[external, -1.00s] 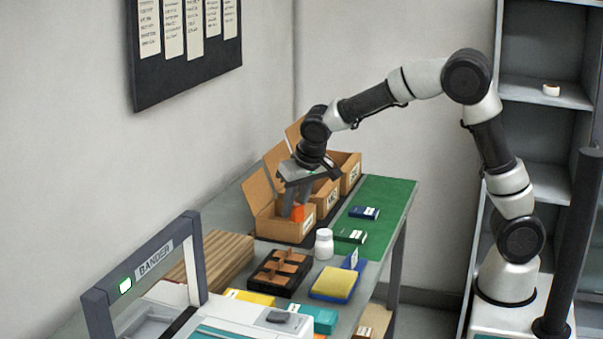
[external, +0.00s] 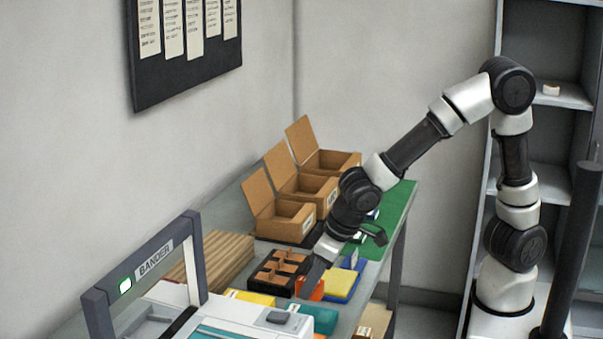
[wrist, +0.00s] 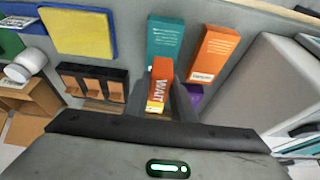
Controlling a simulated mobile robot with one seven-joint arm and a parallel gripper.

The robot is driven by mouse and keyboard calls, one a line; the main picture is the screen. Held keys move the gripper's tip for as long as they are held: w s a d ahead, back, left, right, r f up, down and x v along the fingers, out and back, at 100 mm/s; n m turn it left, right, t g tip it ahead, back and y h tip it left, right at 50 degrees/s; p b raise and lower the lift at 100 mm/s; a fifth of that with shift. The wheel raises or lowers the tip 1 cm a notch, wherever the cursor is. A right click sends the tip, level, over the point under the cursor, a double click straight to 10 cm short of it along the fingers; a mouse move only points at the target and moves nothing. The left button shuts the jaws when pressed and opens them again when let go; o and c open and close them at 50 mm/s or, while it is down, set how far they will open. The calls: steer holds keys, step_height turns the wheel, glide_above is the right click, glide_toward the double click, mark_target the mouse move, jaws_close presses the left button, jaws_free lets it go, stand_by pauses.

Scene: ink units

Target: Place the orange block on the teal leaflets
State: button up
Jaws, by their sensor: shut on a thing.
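My gripper (wrist: 160,95) is shut on the orange block (wrist: 160,72), which bears a white "WAIT" mark. The block also shows in the external view (external: 313,289), at the gripper's lower end. The teal leaflets (wrist: 165,38) lie just beyond the block in the wrist view, and the block covers their near end. In the external view the teal leaflets (external: 318,319) show just below the block, partly hidden by the white machine. I cannot tell how high the block is above the bench or whether it touches the leaflets.
Orange leaflets (wrist: 214,52) lie beside the teal ones. A yellow pad (external: 340,284) on a blue tray and a black divided tray (external: 262,283) are close by. The bander (external: 150,262) stands in front. Open cardboard boxes (external: 285,222) line the back.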

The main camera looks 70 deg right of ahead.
mark_target(311, 299)
steer(key=shift+f+b, duration=0.4)
steer(key=shift+f, duration=1.65)
steer(key=shift+f, duration=0.1)
steer(key=shift+f, duration=0.2)
steer(key=o, duration=1.1)
steer(key=shift+r, duration=0.1)
steer(key=shift+c, duration=0.2)
